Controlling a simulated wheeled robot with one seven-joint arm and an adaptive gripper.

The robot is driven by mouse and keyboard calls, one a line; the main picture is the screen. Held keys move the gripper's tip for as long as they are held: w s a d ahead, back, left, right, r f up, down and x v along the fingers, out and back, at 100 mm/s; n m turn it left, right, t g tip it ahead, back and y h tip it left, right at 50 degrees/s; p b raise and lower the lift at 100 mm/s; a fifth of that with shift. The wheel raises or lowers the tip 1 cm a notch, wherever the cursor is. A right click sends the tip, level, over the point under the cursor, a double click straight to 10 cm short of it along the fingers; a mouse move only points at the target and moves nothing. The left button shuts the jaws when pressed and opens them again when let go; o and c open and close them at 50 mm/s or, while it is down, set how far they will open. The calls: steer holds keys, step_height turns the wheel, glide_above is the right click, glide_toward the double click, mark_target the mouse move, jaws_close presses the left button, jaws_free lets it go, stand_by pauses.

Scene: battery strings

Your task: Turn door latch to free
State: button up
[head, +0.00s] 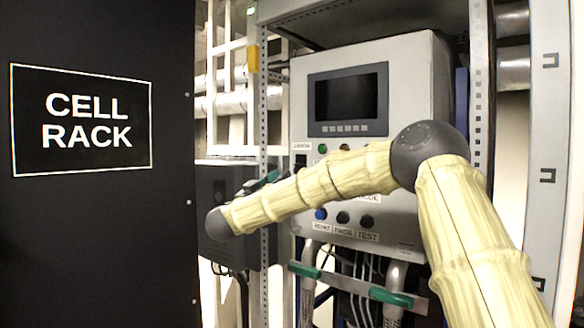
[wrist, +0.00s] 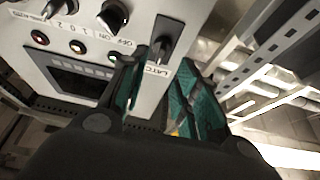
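My gripper (wrist: 157,68) has two dark fingers with teal pads, spread apart near the latch. The lever lies beyond the fingertips, roughly in line with the gap; I see no contact, and the exact depth is unclear. In the head view my gripper (head: 268,181) is mostly hidden behind my arm at the cabinet's left edge. I cannot make out the latch clearly there.
The grey cabinet (head: 420,90) carries a dark screen (head: 348,98), lamps and several knobs. A black CELL RACK panel (head: 90,220) fills the left. A perforated upright (head: 264,215) stands near my gripper. A bar with green grips (head: 350,283) crosses cables below.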

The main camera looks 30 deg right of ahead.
mark_target(294, 170)
steer(key=p+x, duration=0.3)
steer(key=x, duration=0.4)
steer(key=shift+a, duration=0.1)
jaws_close()
